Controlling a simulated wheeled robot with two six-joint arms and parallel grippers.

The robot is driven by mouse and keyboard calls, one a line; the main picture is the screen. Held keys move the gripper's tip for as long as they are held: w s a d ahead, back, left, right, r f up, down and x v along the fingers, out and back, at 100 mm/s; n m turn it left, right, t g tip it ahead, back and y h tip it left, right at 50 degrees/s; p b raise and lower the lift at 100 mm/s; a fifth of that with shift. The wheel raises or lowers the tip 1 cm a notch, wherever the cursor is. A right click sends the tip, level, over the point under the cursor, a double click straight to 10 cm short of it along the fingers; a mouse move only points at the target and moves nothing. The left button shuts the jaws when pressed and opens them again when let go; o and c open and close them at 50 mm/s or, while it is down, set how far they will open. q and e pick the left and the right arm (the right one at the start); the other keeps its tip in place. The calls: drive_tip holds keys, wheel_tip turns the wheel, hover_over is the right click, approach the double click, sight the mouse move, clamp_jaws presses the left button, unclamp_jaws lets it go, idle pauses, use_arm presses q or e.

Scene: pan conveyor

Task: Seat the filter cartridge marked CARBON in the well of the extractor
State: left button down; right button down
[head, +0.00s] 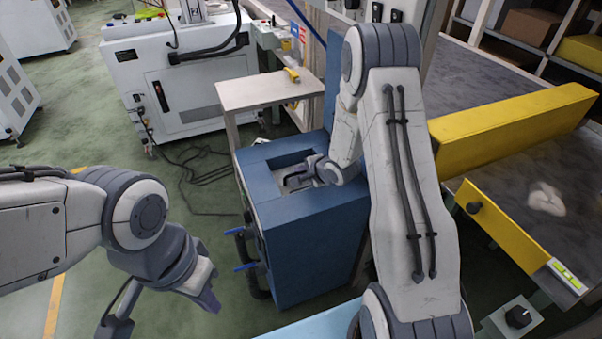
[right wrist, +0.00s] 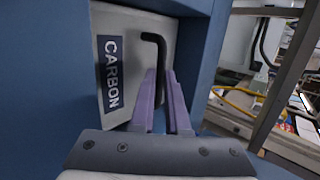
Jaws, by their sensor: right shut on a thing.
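The filter cartridge marked CARBON (right wrist: 140,60) is a pale grey block with a dark label and a black bent handle (right wrist: 160,75). In the right wrist view it lies between blue walls, turned slightly against them. My right gripper (right wrist: 165,90) is shut on the handle. In the head view the extractor (head: 310,235) is a blue cabinet with a square well in its top. My right gripper (head: 300,180) reaches down at that well. How deep the cartridge sits cannot be told. My left gripper (head: 208,288) hangs left of the extractor, away from it; its jaw opening is unclear.
A small table (head: 265,92) stands behind the extractor. Blue-handled valves (head: 245,266) stick out from the extractor's left side. A conveyor with a yellow guard (head: 510,125) is on the right. Cables lie on the green floor at the left.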

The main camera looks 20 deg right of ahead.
drive_tip(key=c, duration=0.9)
unclamp_jaws()
